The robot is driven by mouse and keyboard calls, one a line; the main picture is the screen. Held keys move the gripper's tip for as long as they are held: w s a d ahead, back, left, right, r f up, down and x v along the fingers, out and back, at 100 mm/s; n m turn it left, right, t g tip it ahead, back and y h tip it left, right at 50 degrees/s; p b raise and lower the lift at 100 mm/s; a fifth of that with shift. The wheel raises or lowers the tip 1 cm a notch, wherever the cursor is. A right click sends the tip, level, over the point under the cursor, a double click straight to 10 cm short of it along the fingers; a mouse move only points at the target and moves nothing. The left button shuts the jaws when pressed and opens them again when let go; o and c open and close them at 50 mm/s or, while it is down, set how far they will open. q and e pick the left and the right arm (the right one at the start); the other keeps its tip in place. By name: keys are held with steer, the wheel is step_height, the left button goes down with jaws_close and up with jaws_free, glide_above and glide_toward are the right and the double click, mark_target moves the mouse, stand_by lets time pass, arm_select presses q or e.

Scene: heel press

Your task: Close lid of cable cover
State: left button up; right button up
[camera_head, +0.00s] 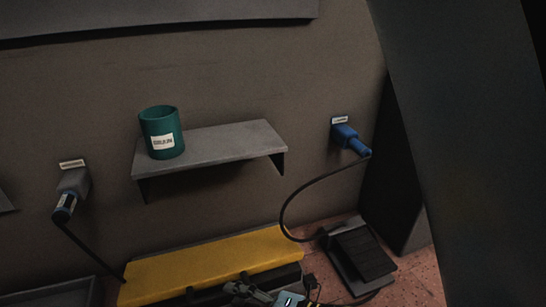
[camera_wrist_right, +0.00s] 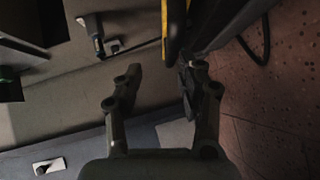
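The cable cover's yellow lid (camera_head: 205,267) is a long panel low along the wall in the head view. It looks raised, with a dark base (camera_head: 205,296) showing along its front edge; its exact angle is hard to tell. In the right wrist view the lid (camera_wrist_right: 176,28) shows nearly edge-on at the top, just beyond the fingertips. My right gripper (camera_wrist_right: 160,72) is open, with nothing between its fingers. In the head view it appears at the bottom edge (camera_head: 245,292), in front of the cover's base. I cannot tell whether it touches the cover. My left gripper is not in view.
A shelf (camera_head: 225,147) with a green cup (camera_head: 162,133) is above the cover. A grey plug (camera_head: 72,190) and a blue plug (camera_head: 348,139) with black cables are on the wall. A black pedal (camera_head: 362,254) stands on the reddish floor (camera_head: 415,285) at right.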

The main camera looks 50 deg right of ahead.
steer(key=s+d+f, duration=0.3)
steer(key=s+f, duration=0.1)
steer(key=s, duration=0.2)
steer(key=shift+d+f, duration=0.15)
steer(key=shift+f, duration=0.05)
stand_by(0.4)
stand_by(0.5)
